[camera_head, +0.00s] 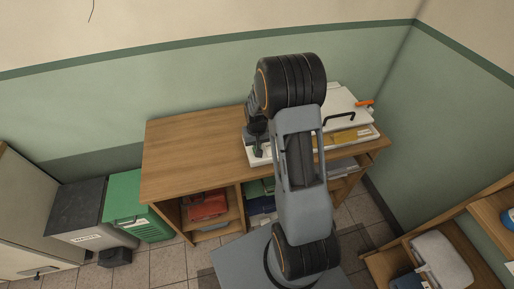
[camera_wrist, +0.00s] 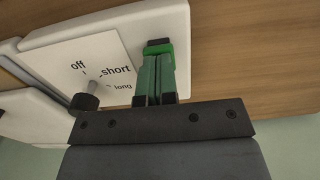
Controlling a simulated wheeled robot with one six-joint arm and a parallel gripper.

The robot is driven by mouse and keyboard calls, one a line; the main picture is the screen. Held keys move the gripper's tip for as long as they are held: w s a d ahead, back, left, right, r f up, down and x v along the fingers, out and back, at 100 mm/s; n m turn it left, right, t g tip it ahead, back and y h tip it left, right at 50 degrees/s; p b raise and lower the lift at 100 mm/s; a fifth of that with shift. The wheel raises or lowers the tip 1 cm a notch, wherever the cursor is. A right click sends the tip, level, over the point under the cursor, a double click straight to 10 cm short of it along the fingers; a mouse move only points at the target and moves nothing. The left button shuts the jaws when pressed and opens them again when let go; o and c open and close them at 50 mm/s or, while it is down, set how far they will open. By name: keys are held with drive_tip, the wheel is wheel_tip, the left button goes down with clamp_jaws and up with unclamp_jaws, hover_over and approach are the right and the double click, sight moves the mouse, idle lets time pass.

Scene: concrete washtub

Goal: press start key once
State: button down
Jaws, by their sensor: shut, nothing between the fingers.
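A white appliance (camera_head: 345,98) with a black handle stands on the wooden desk, partly hidden behind my arm. In the wrist view a white control panel (camera_wrist: 120,25) has a dial label (camera_wrist: 95,60) reading off, short and long, with a dark knob (camera_wrist: 84,101). My gripper (camera_wrist: 158,50) is shut and empty, its green fingers together over the panel, right of the label. A bright green, black-ended piece shows at the fingertips; I cannot tell if it is finger or key. No start key is clearly visible, and contact is unclear. In the head view my gripper (camera_head: 258,151) is at the appliance's left edge.
The wooden desk (camera_head: 190,150) is bare on its left side. An orange lever (camera_head: 364,103) sticks out at the appliance's right. Green (camera_head: 135,200) and grey (camera_head: 80,210) bins stand left of the desk. A shelf with a pale case (camera_head: 440,262) is at lower right.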

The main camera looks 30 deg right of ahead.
idle(0.6)
drive_tip(key=shift+r+p, duration=0.9)
drive_tip(key=shift+r, duration=0.55)
drive_tip(key=shift+r, duration=0.1)
drive_tip(key=shift+r+p, duration=1.65)
drive_tip(key=shift+r, duration=0.8)
